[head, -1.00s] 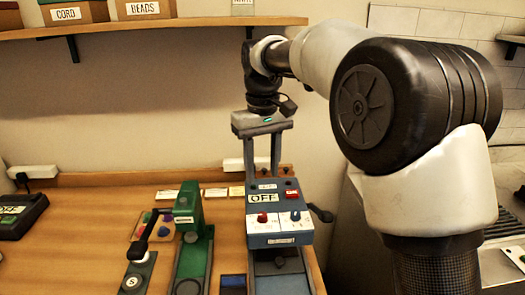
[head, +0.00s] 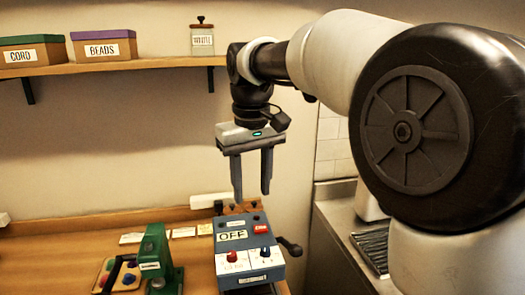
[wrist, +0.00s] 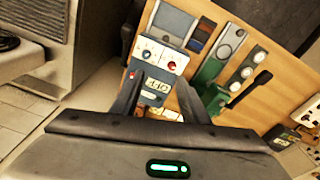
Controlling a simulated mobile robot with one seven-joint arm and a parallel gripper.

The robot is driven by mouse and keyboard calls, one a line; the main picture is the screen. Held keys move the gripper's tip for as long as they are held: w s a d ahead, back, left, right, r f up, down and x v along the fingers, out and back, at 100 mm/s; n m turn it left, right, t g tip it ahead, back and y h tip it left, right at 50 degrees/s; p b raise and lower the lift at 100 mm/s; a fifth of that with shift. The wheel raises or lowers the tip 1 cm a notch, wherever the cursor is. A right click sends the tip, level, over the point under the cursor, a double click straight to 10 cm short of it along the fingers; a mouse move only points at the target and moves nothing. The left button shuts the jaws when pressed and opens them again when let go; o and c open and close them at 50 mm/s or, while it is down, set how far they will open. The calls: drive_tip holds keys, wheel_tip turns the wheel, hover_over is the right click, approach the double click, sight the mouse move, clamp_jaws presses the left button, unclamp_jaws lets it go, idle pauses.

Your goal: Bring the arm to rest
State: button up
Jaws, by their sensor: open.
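My gripper (head: 252,192) hangs from my arm with its fingers pointing down, open and empty. In the head view it is above and behind the blue-grey machine (head: 250,250) marked OFF, with its fingertips just above the machine's back end. In the wrist view the fingers (wrist: 162,100) stand apart, with the machine (wrist: 154,82) showing between and beyond them. I cannot tell the exact gap between fingertips and machine.
A green press (head: 156,258) and a tray of coloured knobs (head: 118,276) stand left of the machine. A shelf (head: 150,64) above holds a CORD box (head: 33,54), a BEADS box (head: 104,48) and a jar (head: 202,38). A counter (head: 345,230) lies to the right.

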drive_tip(key=s+d+r+m+t, duration=0.1)
drive_tip(key=s+d+m+t, duration=0.2)
drive_tip(key=s+d, duration=0.95)
drive_tip(key=s+d+f+m+t+p, duration=0.1)
drive_tip(key=s+d+f+m, duration=0.2)
drive_tip(key=s+d+f, duration=0.2)
drive_tip(key=s+d, duration=0.1)
drive_tip(key=s, duration=0.2)
drive_tip(key=shift+s+f+t, duration=0.2)
drive_tip(key=shift+f+t, duration=0.1)
drive_tip(key=shift+a, duration=0.1)
